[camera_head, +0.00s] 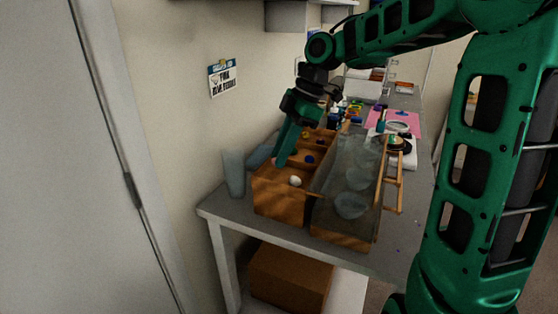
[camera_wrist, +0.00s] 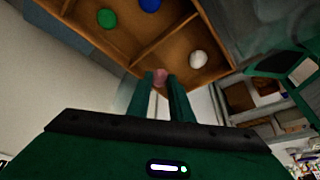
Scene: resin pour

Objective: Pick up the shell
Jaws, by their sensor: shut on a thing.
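The shell, a small pink thing (camera_wrist: 160,76), sits between my fingertips in the wrist view. My gripper (camera_head: 281,161) is shut on it, over the left side of the wooden divided box (camera_head: 278,200) in the head view. The two fingers (camera_wrist: 160,88) stand on either side of the shell in the wrist view, with the box's wooden wall just beyond. In the head view the fingers mostly hide the shell. I cannot tell whether it still touches the box.
A white rounded thing (camera_wrist: 198,59) lies in a near compartment; blue (camera_wrist: 150,4) and green (camera_wrist: 106,18) things lie in others. A clear case with glass bowls (camera_head: 351,205) stands right of the box. A translucent cup (camera_head: 234,172) stands left, near the wall.

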